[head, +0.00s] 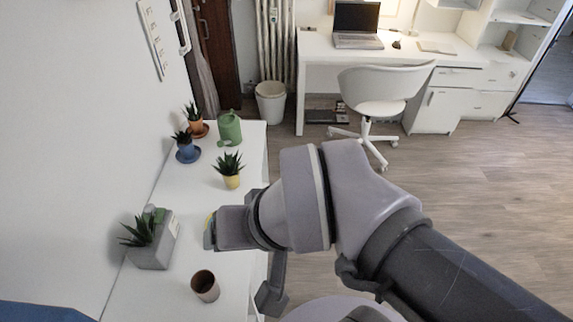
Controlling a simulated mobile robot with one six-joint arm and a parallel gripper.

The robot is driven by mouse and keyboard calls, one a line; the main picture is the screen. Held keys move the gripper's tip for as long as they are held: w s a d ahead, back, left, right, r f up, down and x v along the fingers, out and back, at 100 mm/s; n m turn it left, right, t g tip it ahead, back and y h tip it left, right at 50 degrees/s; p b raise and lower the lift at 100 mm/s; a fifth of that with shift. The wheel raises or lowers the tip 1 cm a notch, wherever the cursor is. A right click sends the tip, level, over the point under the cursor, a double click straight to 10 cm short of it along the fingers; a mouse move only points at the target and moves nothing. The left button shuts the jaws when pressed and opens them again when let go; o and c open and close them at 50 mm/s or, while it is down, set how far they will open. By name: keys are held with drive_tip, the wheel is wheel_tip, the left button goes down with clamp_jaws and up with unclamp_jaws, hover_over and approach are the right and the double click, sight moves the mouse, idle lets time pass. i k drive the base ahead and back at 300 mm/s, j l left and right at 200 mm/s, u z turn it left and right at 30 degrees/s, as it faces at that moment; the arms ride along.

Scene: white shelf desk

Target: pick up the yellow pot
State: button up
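The yellow pot (232,182) stands upright on the white shelf desk (195,200), with a spiky green plant in it. My gripper (211,232) is over the desk, nearer the camera than the yellow pot and a little to its left in the picture. The gripper and the pot are apart. My arm comes in from the lower right and hides part of the desk's right edge. The fingers are seen from behind, so their opening is hidden. A small yellow-green patch shows at the gripper's tip; I cannot tell what it is.
A green watering can (230,129), a blue pot (187,152) and a terracotta pot (197,127) stand behind the yellow pot. A grey planter (154,250) is at the left, and a brown cup (205,286) is in front. The desk around the yellow pot is clear.

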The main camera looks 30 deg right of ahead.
sight(229, 170)
drive_tip(key=z, duration=0.25)
drive_tip(key=i+l+u, duration=0.3)
drive_tip(key=l, duration=0.25)
drive_tip(key=i+l+u, duration=0.35)
drive_tip(key=l, duration=0.3)
drive_tip(key=i+l+u, duration=0.3)
drive_tip(key=l, duration=0.4)
drive_tip(key=i, duration=0.1)
